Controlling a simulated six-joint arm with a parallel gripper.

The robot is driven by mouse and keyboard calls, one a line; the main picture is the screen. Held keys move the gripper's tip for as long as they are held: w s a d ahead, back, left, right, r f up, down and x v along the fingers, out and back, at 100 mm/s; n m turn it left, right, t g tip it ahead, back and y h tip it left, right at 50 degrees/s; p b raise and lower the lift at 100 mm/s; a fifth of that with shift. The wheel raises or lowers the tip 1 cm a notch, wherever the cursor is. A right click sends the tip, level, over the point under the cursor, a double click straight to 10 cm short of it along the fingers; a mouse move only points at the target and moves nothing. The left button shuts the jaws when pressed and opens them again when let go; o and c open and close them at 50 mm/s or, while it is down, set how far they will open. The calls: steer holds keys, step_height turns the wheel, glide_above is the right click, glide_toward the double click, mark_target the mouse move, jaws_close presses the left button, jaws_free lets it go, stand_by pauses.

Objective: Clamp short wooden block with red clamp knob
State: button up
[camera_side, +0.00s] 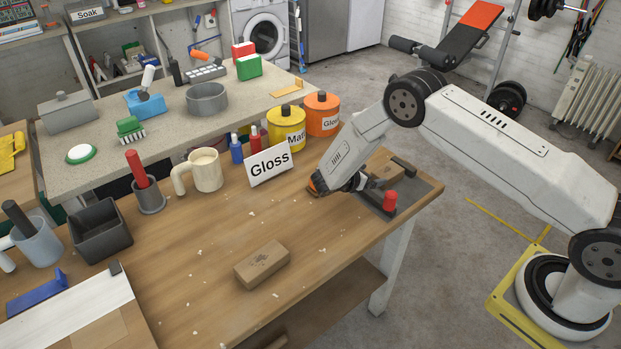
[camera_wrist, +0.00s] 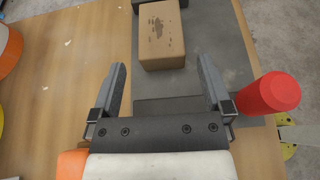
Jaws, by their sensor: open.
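A brown wooden block with a dark mark (camera_wrist: 160,36) lies on the grey clamp plate (camera_wrist: 222,30) in the wrist view. Its far end is at a dark bar (camera_wrist: 150,2); a gap separates its near end from a second dark bar (camera_wrist: 170,105). The red clamp knob (camera_wrist: 268,93) stands to the right; in the side view the knob (camera_side: 390,201) is at the plate's front edge. My gripper (camera_wrist: 162,65) is open and empty, low over the plate, its fingertips short of the block. In the side view, my gripper (camera_side: 358,182) partly hides the block.
Another wooden block (camera_side: 262,264) lies on the open middle of the table (camera_side: 215,235). A Gloss sign (camera_side: 270,165), a cream mug (camera_side: 205,170), a yellow can (camera_side: 287,133) and an orange can (camera_side: 322,116) stand along the back. The table's right edge is close to the clamp.

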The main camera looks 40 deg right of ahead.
stand_by(0.3)
steer(key=shift+a, duration=0.2)
steer(key=c, duration=0.6)
steer(key=a, duration=0.2)
steer(key=shift+w+a+r, duration=0.1)
steer(key=shift+a+r, duration=0.05)
steer(key=shift+a, duration=0.15)
steer(key=c, duration=0.7)
steer(key=shift+y, duration=0.8)
steer(key=a, duration=0.5)
steer(key=s+a, duration=0.1)
steer(key=a, duration=0.4)
steer(key=s+a+r, duration=0.1)
steer(key=a, duration=0.4)
steer(key=shift+s, duration=0.1)
jaws_close()
